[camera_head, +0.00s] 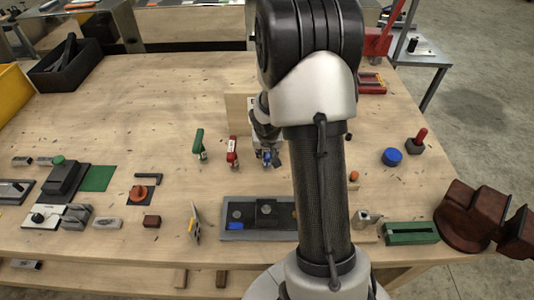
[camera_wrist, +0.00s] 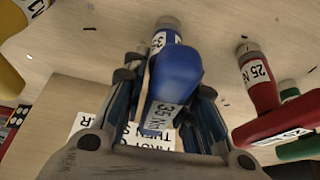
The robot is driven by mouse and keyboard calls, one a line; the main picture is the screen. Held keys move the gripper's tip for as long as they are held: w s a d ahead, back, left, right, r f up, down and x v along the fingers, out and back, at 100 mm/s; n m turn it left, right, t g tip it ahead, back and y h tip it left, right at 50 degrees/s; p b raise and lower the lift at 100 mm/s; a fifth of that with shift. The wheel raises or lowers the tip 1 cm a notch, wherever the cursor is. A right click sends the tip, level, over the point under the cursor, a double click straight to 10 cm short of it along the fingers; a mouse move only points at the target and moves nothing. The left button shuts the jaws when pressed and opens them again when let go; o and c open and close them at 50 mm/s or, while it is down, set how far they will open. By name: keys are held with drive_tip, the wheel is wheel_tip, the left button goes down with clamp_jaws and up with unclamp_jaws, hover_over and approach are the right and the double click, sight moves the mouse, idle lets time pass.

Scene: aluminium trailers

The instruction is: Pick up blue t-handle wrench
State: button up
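The blue t-handle wrench (camera_wrist: 177,77) has white labels and sits between the two fingers of my gripper (camera_wrist: 170,95) in the wrist view. A finger lies along each side of its handle, with a thin tan sliver beside the left finger. Whether both fingers press on it cannot be told. In the head view, the blue wrench (camera_head: 267,157) shows low at my gripper (camera_head: 262,147), partly hidden by my arm. A red t-handle wrench (camera_head: 232,152) and a green one (camera_head: 199,144) stand to its left. The red wrench (camera_wrist: 262,95) is at the right in the wrist view.
A dark tray (camera_head: 232,236) lies in front of the wrenches. A blue round piece (camera_head: 392,156) and a green block (camera_head: 411,233) lie right of my arm. A black bin (camera_head: 67,70) stands at the back left. The tabletop behind the red and green wrenches is mostly clear.

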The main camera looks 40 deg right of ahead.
clamp_jaws()
drive_tip(key=shift+r, duration=0.1)
idle(0.4)
wheel_tip(320, 180, up, 20)
drive_tip(key=p, duration=0.8)
